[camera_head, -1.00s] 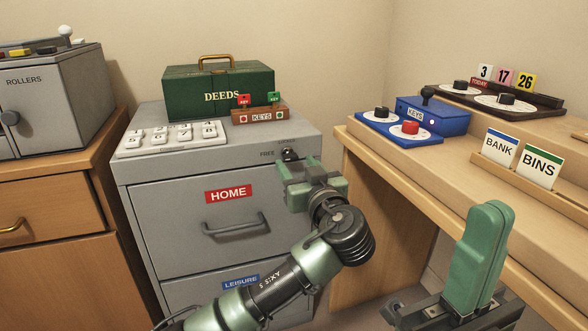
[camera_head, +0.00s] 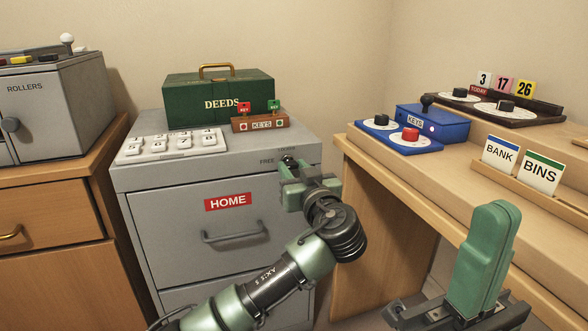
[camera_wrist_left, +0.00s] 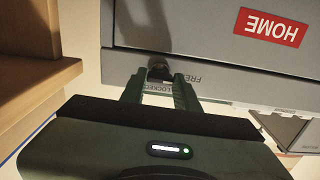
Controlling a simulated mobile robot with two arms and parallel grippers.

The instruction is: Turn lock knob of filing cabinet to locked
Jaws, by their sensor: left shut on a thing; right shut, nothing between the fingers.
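The grey filing cabinet (camera_head: 165,225) stands at the centre left in the head view. Its small dark lock knob (camera_head: 288,159) sits at the top right of its front; the wrist view shows it too (camera_wrist_left: 160,68). The label FREE (camera_head: 267,161) is left of the knob and a LOCKED label (camera_head: 287,149) is above it. My left gripper (camera_head: 289,167) is shut on the knob, with its fingertips on either side (camera_wrist_left: 158,80). The fingers partly cover the knob, so I cannot tell where it points. My right gripper (camera_head: 485,255) is shut and empty at lower right.
A green DEEDS box (camera_head: 190,100), a KEYS rack (camera_head: 245,126) and a white button panel (camera_head: 145,148) stand on the cabinet. A wooden desk (camera_head: 385,170) with a blue KEYS box (camera_head: 440,122) and card holders is close on the right. A wooden cupboard (camera_head: 50,205) is at left.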

